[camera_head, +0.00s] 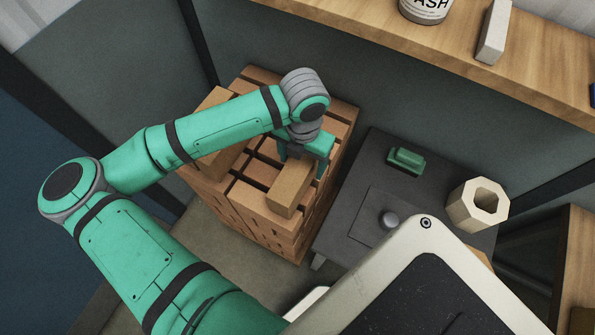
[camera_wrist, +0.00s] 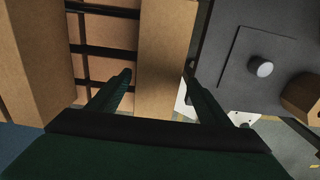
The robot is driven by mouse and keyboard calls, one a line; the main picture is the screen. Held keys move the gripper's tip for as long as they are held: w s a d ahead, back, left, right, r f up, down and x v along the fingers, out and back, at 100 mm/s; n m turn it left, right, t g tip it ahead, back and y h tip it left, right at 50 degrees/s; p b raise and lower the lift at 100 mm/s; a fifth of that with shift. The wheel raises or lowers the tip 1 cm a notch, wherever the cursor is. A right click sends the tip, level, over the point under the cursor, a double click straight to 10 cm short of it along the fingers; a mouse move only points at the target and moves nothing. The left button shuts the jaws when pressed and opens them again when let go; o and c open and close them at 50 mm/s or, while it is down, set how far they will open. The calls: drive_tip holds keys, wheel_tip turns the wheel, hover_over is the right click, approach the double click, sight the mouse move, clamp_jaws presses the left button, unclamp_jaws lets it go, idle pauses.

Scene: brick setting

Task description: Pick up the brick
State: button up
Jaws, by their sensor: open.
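A tan brick (camera_head: 289,189) lies on top of a stack of reddish-brown bricks. My gripper (camera_head: 304,172) is over its far end in the head view, with one finger on each side of it. In the wrist view the brick (camera_wrist: 165,55) runs up between the two open fingers of my gripper (camera_wrist: 158,78). The left finger is over the gaps of the stack and the right finger is by the brick's right edge. I cannot tell whether either finger touches the brick. Part of the brick is hidden under the gripper in the head view.
Another tan brick (camera_head: 222,156) lies on the stack (camera_head: 258,212) to the left, partly behind my arm. A dark grey table (camera_head: 345,215) stands right of the stack, with a green object (camera_head: 406,160) and a pale hexagonal ring (camera_head: 478,205). A wooden shelf (camera_head: 440,52) runs above.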

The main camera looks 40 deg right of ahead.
drive_tip(key=shift+s+d+f, duration=0.1)
drive_tip(key=shift+f, duration=0.15)
drive_tip(key=shift+a+f, duration=0.25)
drive_tip(key=shift+f, duration=1)
drive_tip(key=shift+a+f, duration=0.2)
drive_tip(key=shift+f, duration=1)
drive_tip(key=shift+w+r, duration=0.1)
drive_tip(key=shift+w, duration=0.15)
clamp_jaws()
